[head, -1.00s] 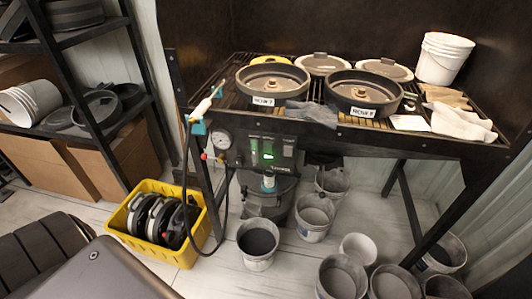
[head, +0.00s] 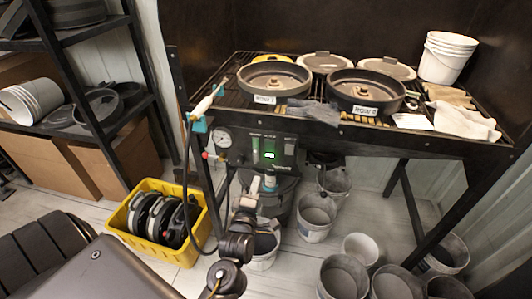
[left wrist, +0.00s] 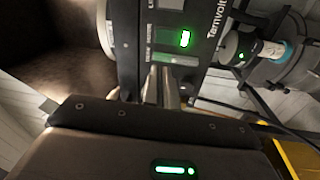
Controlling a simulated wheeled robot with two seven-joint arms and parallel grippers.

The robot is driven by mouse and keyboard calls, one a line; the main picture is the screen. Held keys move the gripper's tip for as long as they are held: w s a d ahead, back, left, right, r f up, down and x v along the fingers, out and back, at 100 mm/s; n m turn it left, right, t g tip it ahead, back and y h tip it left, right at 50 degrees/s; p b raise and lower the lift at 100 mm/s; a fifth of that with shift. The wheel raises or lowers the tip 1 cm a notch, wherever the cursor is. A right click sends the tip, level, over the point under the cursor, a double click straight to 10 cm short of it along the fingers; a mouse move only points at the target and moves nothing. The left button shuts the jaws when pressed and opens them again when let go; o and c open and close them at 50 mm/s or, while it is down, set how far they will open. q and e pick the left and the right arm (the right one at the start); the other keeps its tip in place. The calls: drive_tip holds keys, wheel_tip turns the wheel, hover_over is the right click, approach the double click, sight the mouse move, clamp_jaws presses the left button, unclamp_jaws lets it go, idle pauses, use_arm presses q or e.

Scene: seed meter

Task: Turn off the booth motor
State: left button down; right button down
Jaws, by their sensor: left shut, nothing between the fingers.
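The dark control panel (head: 290,157) hangs under the front of the bench, with a lit green switch (head: 269,155) on it. In the left wrist view the panel (left wrist: 135,45) fills the upper middle, and the green switch (left wrist: 185,39) glows above a paler green strip (left wrist: 178,60). My left gripper (head: 247,182) is below and in front of the panel in the head view. Its fingers (left wrist: 168,88) are shut and empty, pointing at the panel just below the strip. I cannot tell whether they touch it. My right gripper is out of view.
A round pressure gauge (head: 222,138) is at the panel's left, beside a hanging hose (head: 187,165). A canister (head: 280,190) stands beneath the panel. Buckets (head: 317,216) crowd the floor to the right. A yellow crate (head: 155,245) stands at left. Labelled round pans (head: 275,80) lie on the bench.

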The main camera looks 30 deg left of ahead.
sight(268, 145)
use_arm(q)
drive_tip(key=shift+n, duration=0.7)
drive_tip(key=shift+w, duration=0.1)
